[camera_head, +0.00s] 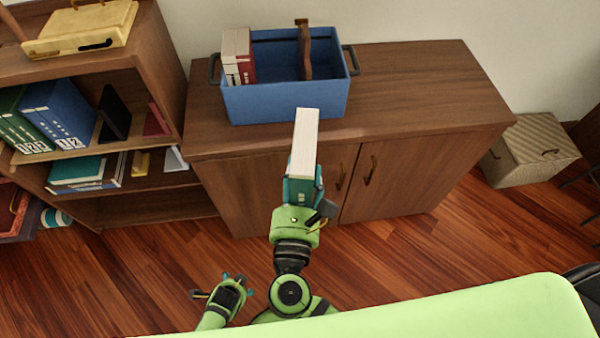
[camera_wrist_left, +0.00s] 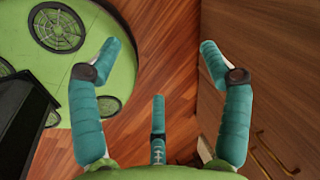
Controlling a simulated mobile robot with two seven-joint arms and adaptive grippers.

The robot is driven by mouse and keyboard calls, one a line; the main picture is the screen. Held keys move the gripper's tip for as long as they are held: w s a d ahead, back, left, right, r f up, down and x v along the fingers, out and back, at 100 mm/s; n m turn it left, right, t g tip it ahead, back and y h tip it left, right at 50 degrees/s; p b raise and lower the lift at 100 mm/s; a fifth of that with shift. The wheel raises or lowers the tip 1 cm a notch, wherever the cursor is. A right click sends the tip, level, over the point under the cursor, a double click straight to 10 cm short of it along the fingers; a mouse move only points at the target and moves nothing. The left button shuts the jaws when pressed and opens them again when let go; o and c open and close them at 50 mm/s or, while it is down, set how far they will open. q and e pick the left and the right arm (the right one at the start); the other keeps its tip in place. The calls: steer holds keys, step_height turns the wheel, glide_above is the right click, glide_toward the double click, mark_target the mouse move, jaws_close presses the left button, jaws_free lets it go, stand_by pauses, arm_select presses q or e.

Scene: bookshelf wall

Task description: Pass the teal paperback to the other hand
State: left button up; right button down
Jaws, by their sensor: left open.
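The teal paperback (camera_head: 303,145) stands out from my right gripper (camera_head: 303,185) in the head view, in front of the cabinet. Its pale page edges face up, and little of its cover shows. My right gripper is shut on its near end; teal fingers and cover are hard to tell apart there. My left gripper (camera_head: 233,281) is lower and to the left, apart from the book. In the left wrist view its teal fingers (camera_wrist_left: 160,90) are spread wide with nothing between them, and the book is not in that view.
A blue bin (camera_head: 285,103) with books and a divider stands on the wooden cabinet (camera_head: 420,90). A bookshelf (camera_head: 165,75) with books stands at the left. A ribbed box (camera_head: 535,150) sits on the floor at the right. Open floor lies in front of the cabinet.

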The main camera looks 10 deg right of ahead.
steer(key=shift+r, duration=0.15)
arm_select(q)
steer(key=s+a+f+n+g, duration=0.1)
steer(key=s+a+f+n, duration=0.2)
steer(key=s, duration=0.6)
steer(key=s+a+f+n+g, duration=0.1)
steer(key=s+a+f+n, duration=0.2)
steer(key=s+n, duration=0.5)
steer(key=shift+s+f+n+g+h, duration=0.35)
steer(key=shift+s+f, duration=0.2)
steer(key=shift+s, duration=0.65)
